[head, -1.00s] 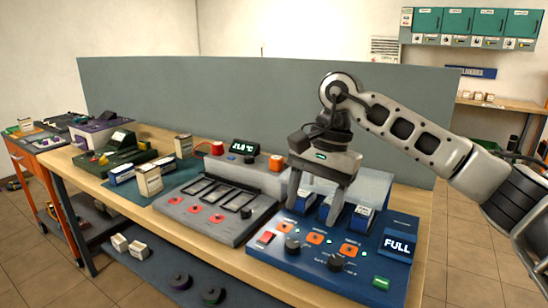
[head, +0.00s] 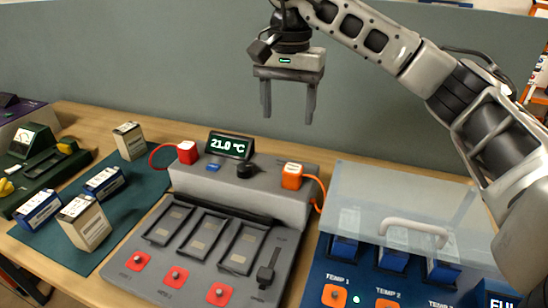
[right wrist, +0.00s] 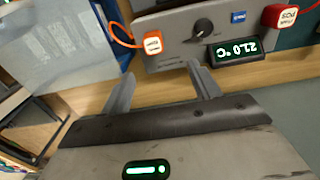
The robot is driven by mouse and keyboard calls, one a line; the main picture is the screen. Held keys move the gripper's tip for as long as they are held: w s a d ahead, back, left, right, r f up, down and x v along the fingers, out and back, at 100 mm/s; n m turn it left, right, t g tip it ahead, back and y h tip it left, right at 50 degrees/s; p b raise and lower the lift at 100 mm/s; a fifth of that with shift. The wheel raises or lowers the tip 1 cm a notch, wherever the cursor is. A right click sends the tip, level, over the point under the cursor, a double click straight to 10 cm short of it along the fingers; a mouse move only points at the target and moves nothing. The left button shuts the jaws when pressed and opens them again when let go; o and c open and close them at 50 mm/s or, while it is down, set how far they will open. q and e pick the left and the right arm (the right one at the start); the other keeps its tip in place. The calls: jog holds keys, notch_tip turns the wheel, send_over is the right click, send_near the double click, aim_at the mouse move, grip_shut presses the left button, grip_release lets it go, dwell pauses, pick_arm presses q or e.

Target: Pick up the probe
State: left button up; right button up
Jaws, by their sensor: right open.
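Two blocks with cables sit on the grey tester, and I cannot tell which is the probe. The red block (head: 187,152) with a red cable is at the tester's back left. The orange block (head: 292,176) with an orange cable is at its back right. Both also show in the right wrist view, red (right wrist: 280,16) at upper right and orange (right wrist: 152,42) at upper middle. My right gripper (head: 288,118) is open and empty, fingers pointing down, above the back of the tester. My left gripper is not in view.
The grey tester (head: 190,276) has a 21.0 °C display (head: 229,146) and empty slots. To its right, a clear lid with a pale handle (head: 413,228) lies over a blue charger (head: 350,292). Several batteries stand on a green mat (head: 55,246). A grey partition (head: 130,70) rises behind.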

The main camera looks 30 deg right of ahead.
aim_at(293, 168)
jog(key=f, duration=0.6)
jog(key=s+f+p, duration=0.1)
jog(key=f, duration=0.2)
jog(key=shift+s+f, duration=0.1)
jog(key=shift+d+f, duration=0.15)
jog(key=shift+f, duration=0.25)
jog(key=f, duration=0.1)
jog(key=f+p, duration=0.1)
jog(key=f, duration=0.3)
jog(key=shift+d+p, duration=0.35)
jog(key=shift+p, duration=0.05)
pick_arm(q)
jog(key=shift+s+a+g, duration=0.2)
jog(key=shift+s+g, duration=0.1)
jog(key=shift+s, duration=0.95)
pick_arm(e)
jog(key=shift+r, duration=0.1)
jog(key=c, duration=1.1)
